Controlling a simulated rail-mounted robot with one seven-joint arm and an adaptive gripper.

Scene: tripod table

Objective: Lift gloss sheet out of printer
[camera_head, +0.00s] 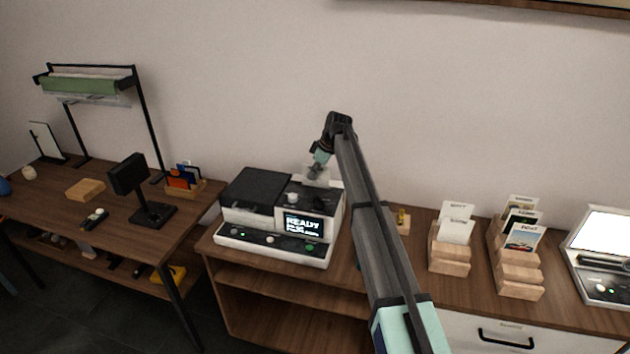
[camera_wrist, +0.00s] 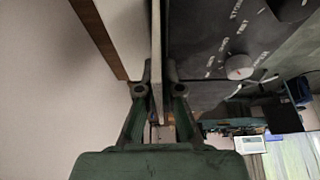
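The printer (camera_head: 262,243) is a white unit with a black lid and a small screen reading READY. A pale upright sheet (camera_head: 324,178) stands at the back right of the printer; I take it for the gloss sheet. My gripper (camera_head: 315,172) is at this sheet, coming in from above. In the wrist view the sheet (camera_wrist: 157,45) shows edge-on as a thin strip running between the fingers of my gripper (camera_wrist: 158,80). The fingers are close together, one on each side, and appear shut on it. The sheet's lower end is hidden in the head view.
The printer's dark top panel and knob (camera_wrist: 240,66) lie close right of the fingers in the wrist view. Wooden card holders (camera_head: 449,258) stand right of the printer, and a white lit device (camera_head: 605,240) is at far right. A wall is close behind.

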